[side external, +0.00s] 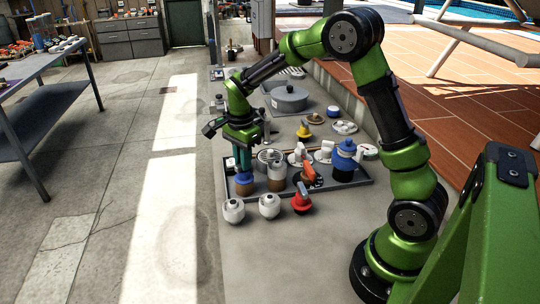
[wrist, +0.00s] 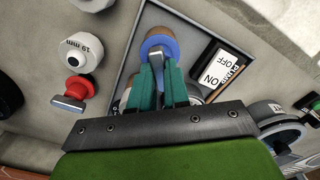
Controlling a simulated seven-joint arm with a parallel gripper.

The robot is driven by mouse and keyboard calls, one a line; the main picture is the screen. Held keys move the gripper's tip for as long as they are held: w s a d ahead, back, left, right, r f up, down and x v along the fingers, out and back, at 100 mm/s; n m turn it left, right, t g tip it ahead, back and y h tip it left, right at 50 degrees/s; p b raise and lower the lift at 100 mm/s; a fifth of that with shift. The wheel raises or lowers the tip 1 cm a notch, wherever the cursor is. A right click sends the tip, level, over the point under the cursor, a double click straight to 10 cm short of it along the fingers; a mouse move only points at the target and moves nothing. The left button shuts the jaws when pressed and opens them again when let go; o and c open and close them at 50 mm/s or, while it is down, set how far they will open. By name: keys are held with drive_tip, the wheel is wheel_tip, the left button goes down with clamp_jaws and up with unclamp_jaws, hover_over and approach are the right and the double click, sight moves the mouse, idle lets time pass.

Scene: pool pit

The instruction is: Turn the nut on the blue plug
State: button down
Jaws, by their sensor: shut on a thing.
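The blue plug (side external: 244,178) stands upright at the left end of a dark tray, with a round blue top on a brown lower part. In the wrist view its blue rim (wrist: 173,47) shows just beyond the fingertips. My gripper (side external: 243,167) points down over it, with its teal fingers at the plug's top. In the wrist view my gripper (wrist: 157,70) is shut on a narrow grey piece in the middle of the blue top. The fingers hide part of this piece, so I cannot make out the nut's full shape.
The dark tray (side external: 340,189) also holds an orange-handled valve (side external: 308,173) and a larger blue fitting (side external: 344,152). In front stand white round fittings (side external: 269,205) and a red-based valve (side external: 302,203). A lidded grey pot (side external: 289,99) is behind.

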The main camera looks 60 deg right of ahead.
drive_tip(key=n, duration=2.2)
drive_tip(key=shift+n, duration=0.4)
drive_tip(key=n, duration=1.1)
drive_tip(key=shift+n, duration=0.4)
drive_tip(key=n, duration=1.1)
drive_tip(key=shift+n, duration=0.3)
